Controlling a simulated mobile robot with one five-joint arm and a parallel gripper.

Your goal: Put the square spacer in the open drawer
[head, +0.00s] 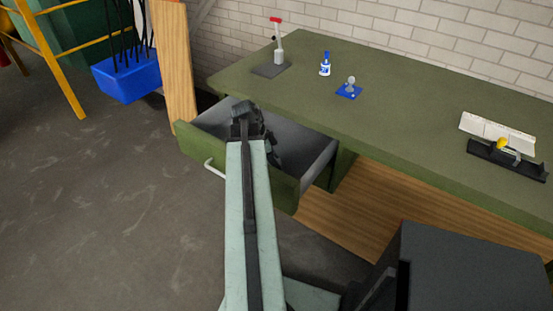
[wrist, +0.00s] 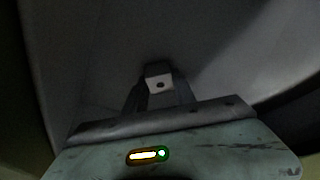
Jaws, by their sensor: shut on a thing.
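The square spacer (wrist: 159,82) shows in the wrist view as a small pale block with a dark hole in its face. My gripper (wrist: 159,88) is shut on it, with a finger on each side. In the head view the open drawer (head: 288,186) is pulled out from under the green bench, with a light handle on its front. The end of my arm is over and partly inside this drawer. My own arm hides the fingers and the spacer there. The grey drawer interior fills most of the wrist view; the gap below the spacer cannot be judged.
The green workbench (head: 400,122) overhangs the drawer's back. On it stand a red-topped tool (head: 278,45), a blue and white bottle (head: 325,64), a blue-based piece (head: 349,88) and a black tray (head: 507,159). A wooden post (head: 172,60) stands left of the drawer.

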